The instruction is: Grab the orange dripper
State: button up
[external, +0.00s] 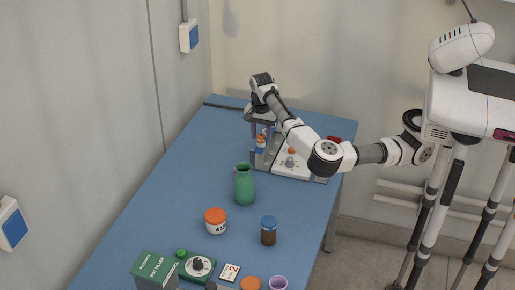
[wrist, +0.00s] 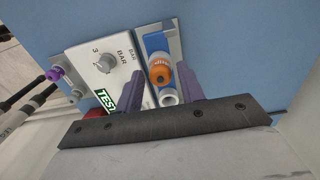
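The orange dripper (wrist: 160,74) shows in the wrist view, with a blue part behind it and a white round end below. It is at a grey metal bracket (wrist: 174,42) beside a white panel. In the external view the dripper (external: 262,138) is small, under my gripper (external: 261,134) at the table's far end. My gripper (wrist: 168,82) points down, its two purple fingers apart, one on each side of the dripper. I see gaps between fingers and dripper, so it looks open. Part of the dripper's surroundings is hidden by the gripper's dark bar.
A white panel with a knob (wrist: 105,63) stands right beside the bracket. On the blue table (external: 182,185) are a green vase (external: 244,186), an orange-lidded jar (external: 215,222), a blue-lidded brown jar (external: 268,233) and a green box (external: 155,270). The table's left side is mostly clear.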

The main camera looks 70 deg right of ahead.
jog(key=c, duration=0.7)
jog(key=shift+r, duration=0.1)
jog(key=shift+c, duration=0.2)
